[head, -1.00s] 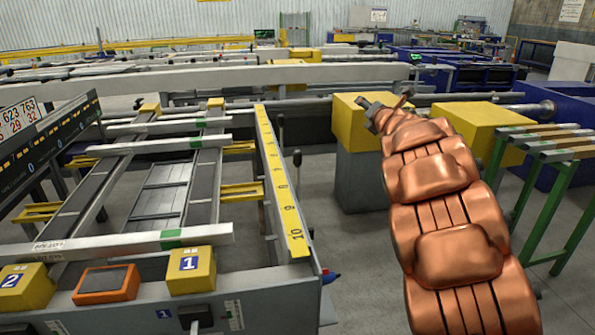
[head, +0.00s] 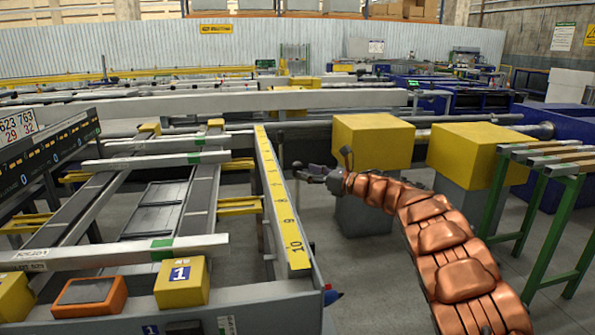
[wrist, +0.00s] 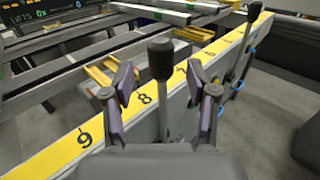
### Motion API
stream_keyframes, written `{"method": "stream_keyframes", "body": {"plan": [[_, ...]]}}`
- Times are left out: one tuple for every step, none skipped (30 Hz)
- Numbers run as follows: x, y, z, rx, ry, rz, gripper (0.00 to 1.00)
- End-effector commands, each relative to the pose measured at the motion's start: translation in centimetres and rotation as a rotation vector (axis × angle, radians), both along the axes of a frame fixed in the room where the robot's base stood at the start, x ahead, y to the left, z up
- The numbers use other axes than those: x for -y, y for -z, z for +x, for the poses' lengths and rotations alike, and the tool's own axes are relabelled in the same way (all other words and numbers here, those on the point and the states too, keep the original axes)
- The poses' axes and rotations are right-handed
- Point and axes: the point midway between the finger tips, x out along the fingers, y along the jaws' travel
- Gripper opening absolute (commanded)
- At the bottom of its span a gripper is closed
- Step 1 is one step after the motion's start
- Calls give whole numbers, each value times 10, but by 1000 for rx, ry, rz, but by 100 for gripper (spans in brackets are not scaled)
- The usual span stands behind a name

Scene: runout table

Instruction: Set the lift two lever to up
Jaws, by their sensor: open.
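In the wrist view a lever with a black knob (wrist: 160,60) and a grey shaft stands nearly upright beside the yellow number rail (wrist: 90,140), near the figures 8 and 7. My gripper (wrist: 162,85) is open, with one finger on each side of this lever in the picture. I see no clear contact, and cannot tell how deep the lever sits between the fingers. No label shows which is lift two. In the head view my gripper (head: 304,172) is right of the rail (head: 278,200).
Yellow box numbered 1 (head: 182,283) and an orange-framed panel (head: 90,297) sit on the near crossbeam. Yellow blocks (head: 373,142) on grey pedestals stand behind my arm. A green-legged rack (head: 553,225) is at the right. Bare floor lies right of the rail.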

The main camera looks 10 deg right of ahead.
Motion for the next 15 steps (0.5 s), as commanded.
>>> {"method": "stream_keyframes", "body": {"plan": [[-5,0,5,-1,-1,1,58],[-8,0,8,-1,0,0,58],[-11,0,11,-1,1,1,58],[-14,0,14,-1,0,2,58],[-17,0,16,0,0,3,58],[-20,0,19,0,-1,3,58],[-21,0,21,-1,-1,3,58],[-23,0,23,-1,0,3,58],[-25,0,25,-1,2,3,58],[-26,0,27,-2,3,2,58],[-27,0,28,-3,3,1,58],[-29,0,30,-3,4,1,58],[-29,0,31,-3,4,1,58],[-30,0,32,-3,4,1,58],[-31,0,32,-2,4,2,58]]}}
